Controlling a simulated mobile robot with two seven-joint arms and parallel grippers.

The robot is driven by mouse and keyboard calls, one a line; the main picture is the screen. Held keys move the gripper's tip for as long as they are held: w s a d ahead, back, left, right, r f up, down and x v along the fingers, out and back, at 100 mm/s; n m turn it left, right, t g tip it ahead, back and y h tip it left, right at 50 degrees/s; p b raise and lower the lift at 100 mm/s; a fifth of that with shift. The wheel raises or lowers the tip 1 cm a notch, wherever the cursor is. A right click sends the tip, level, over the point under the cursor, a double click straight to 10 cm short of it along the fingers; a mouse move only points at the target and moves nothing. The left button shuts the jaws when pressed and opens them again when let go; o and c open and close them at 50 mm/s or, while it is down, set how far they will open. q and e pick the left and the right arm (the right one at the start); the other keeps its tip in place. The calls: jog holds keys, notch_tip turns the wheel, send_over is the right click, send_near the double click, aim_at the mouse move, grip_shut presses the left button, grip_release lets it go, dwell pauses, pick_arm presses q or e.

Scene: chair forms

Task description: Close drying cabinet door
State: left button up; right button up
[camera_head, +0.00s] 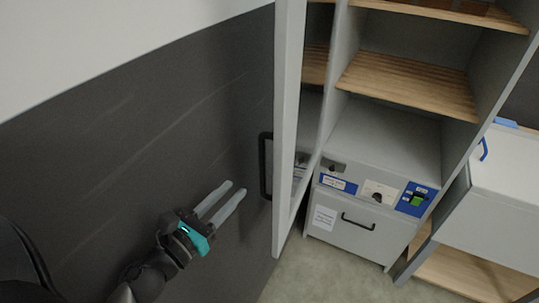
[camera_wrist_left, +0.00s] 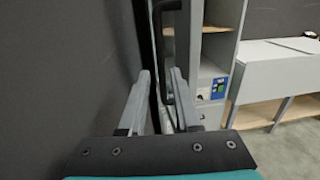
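The drying cabinet (camera_head: 340,130) stands right of centre in the head view, with wooden slatted shelves inside. Its grey-framed door (camera_head: 288,120) stands open, seen nearly edge-on. A black handle (camera_head: 266,165) is on the door's left side; it also shows in the left wrist view (camera_wrist_left: 169,50). My left gripper (camera_head: 229,196) is open and empty, left of the door and a little below and left of the handle. In the left wrist view its two fingers (camera_wrist_left: 162,85) point toward the door edge, with the handle ahead between them. My right gripper is not in view.
The cabinet's lower front has a control panel (camera_head: 378,191) and a drawer with a black handle (camera_head: 357,221). A white-topped unit (camera_head: 505,175) stands at the right. A dark wall (camera_head: 130,130) lies on the left, close to my left arm. Clear floor (camera_head: 325,275) lies before the cabinet.

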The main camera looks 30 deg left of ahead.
aim_at(260, 163)
pick_arm(q)
jog(key=w+p, duration=0.1)
jog(key=w, duration=0.3)
jog(key=w+d+p, duration=0.1)
jog(key=w, duration=0.3)
jog(key=w+p, duration=0.1)
jog(key=w, duration=0.4)
jog(key=shift+w+d, duration=0.1)
jog(key=shift+d, duration=0.1)
jog(key=shift+w+d, duration=0.1)
jog(key=shift+w, duration=0.7)
jog(key=shift+c, duration=0.4)
grip_shut()
